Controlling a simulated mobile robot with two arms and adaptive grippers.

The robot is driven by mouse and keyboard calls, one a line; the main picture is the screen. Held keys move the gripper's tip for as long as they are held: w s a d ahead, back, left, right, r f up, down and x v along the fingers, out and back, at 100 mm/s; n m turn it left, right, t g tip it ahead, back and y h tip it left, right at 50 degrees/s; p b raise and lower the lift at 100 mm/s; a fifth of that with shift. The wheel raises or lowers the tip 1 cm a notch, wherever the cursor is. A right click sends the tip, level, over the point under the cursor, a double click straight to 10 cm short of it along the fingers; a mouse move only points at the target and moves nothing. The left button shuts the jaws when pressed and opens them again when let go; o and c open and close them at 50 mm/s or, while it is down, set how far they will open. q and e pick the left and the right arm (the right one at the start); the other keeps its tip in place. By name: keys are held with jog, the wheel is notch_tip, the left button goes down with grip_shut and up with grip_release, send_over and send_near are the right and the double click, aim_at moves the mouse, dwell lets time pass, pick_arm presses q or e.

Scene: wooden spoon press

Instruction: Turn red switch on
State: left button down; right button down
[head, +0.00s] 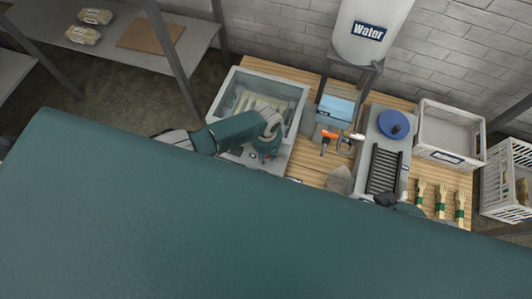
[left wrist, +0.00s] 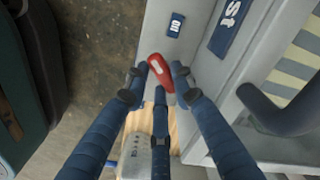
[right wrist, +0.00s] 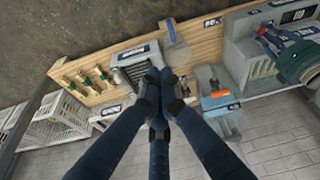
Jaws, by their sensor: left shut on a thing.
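The red switch (left wrist: 160,72) sits on the grey side panel of the press, below a small blue label (left wrist: 175,24) whose lettering appears rotated. My left gripper (left wrist: 158,80) is shut around the switch, with a finger on each side of it and the third finger just below. In the head view my left gripper (head: 268,143) is at the front of the press (head: 296,99), and the switch is hidden there. My right gripper (right wrist: 162,82) shows its fingers close together with nothing between them, above the wooden table (right wrist: 105,62).
A blue box (head: 338,106) with an orange-handled part stands right of the press. Further right are a grey unit with a blue disc (head: 394,124), bundles of wooden spoons (head: 440,198) and a white crate (head: 448,132). A water tank (head: 368,30) stands behind.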

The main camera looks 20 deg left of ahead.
pick_arm(q)
jog(key=n, duration=0.3)
jog(key=shift+d+r+p, duration=0.1)
jog(key=shift+d+p, duration=0.05)
jog(key=shift+p, duration=0.25)
jog(key=n, duration=0.3)
jog(key=shift+w+p, duration=0.15)
jog(key=shift+p, duration=0.2)
jog(key=shift+w+n, duration=0.1)
jog(key=shift+n, duration=1.3)
pick_arm(e)
jog(key=shift+x, duration=1.9)
jog(key=shift+f, duration=0.15)
pick_arm(q)
jog(key=c, duration=1.7)
grip_release()
pick_arm(e)
jog(key=shift+w+a, duration=0.1)
jog(key=shift+a, duration=0.05)
pick_arm(q)
notch_tip(320, 180, up, 12)
jog(key=shift+f, duration=0.1)
